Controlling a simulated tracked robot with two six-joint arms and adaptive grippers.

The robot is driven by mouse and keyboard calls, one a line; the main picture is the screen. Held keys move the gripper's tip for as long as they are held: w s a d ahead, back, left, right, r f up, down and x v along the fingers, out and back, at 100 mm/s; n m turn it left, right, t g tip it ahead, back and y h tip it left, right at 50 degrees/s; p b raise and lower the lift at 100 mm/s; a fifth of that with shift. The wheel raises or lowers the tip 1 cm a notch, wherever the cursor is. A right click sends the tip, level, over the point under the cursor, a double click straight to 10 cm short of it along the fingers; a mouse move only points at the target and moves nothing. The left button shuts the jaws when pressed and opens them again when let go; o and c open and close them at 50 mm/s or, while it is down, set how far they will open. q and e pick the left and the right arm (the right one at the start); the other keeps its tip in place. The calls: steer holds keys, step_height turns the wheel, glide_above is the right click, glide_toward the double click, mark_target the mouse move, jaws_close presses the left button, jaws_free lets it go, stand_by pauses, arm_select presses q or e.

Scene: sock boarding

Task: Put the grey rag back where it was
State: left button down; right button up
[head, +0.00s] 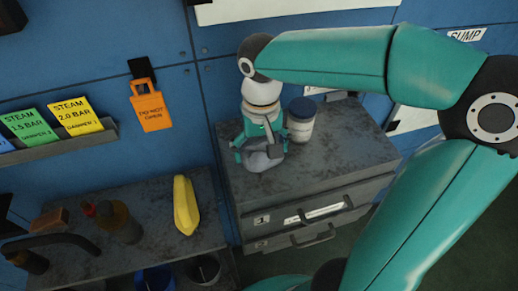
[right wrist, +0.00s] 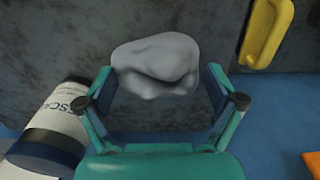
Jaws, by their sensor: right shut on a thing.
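The grey rag (head: 264,161) is a crumpled lump at the top of the drawer cabinet (head: 345,150), near its left side. My right gripper (head: 262,150) points down over the cabinet and is shut on the rag. In the right wrist view the rag (right wrist: 155,62) sits between the two fingers of the gripper (right wrist: 160,88). I cannot tell whether the rag touches the cabinet top. My left gripper is not in view.
A white jar with a dark lid (head: 301,122) stands close beside the right gripper. A bench at the left holds a yellow object (head: 186,205) and bottles. An orange tag (head: 152,108) hangs on the blue wall. The cabinet's front right top is bare.

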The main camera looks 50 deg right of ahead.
mark_target(261, 151)
steer(key=o, duration=0.8)
steer(key=shift+f, duration=0.1)
steer(key=shift+c, duration=0.2)
step_height(261, 151, up, 12)
steer(key=shift+p, duration=0.45)
